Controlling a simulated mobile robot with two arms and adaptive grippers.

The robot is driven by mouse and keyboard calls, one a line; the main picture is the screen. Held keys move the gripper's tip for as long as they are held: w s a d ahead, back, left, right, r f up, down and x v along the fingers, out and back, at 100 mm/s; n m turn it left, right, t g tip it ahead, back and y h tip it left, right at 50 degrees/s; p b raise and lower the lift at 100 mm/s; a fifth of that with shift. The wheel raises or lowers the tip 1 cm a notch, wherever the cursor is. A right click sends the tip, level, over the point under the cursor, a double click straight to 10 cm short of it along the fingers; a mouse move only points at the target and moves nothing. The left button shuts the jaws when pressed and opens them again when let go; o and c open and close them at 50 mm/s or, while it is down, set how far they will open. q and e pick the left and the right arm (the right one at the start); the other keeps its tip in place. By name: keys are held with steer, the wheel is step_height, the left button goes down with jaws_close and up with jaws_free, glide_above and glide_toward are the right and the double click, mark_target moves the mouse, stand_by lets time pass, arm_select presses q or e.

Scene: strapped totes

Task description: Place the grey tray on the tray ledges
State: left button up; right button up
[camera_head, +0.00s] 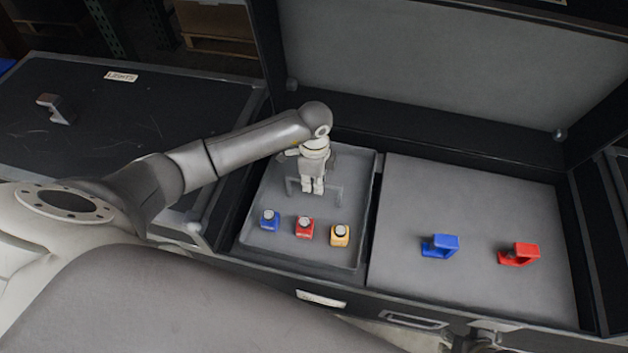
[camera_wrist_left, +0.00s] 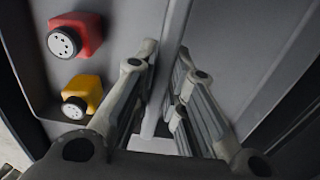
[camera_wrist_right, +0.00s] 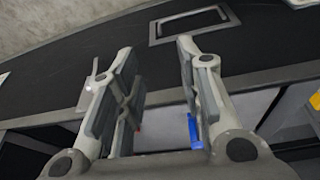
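The grey tray (camera_head: 352,259) lies in the left part of the open black case. It has a thin grey handle (camera_head: 291,187) standing near its middle. A blue piece (camera_head: 269,220), a red piece (camera_head: 305,228) and a yellow piece (camera_head: 340,235) with round tops stand along its front. My left gripper (camera_head: 313,189) points down at the handle. In the left wrist view its fingers (camera_wrist_left: 166,55) are apart; a light grey bar shows between them, and contact is unclear. My right gripper (camera_wrist_right: 157,50) is open and empty, above the case's front edge. I cannot identify the tray ledges.
A grey panel (camera_head: 410,270) fills the case's right part, with a blue clamp-shaped piece (camera_head: 440,246) and a red one (camera_head: 519,254) on it. The raised lid (camera_head: 440,65) stands behind. A dark case top (camera_head: 100,125) at left holds a small dark piece (camera_head: 55,109).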

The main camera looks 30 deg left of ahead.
arm_select(q)
steer(key=o, duration=0.4)
steer(key=shift+r, duration=0.15)
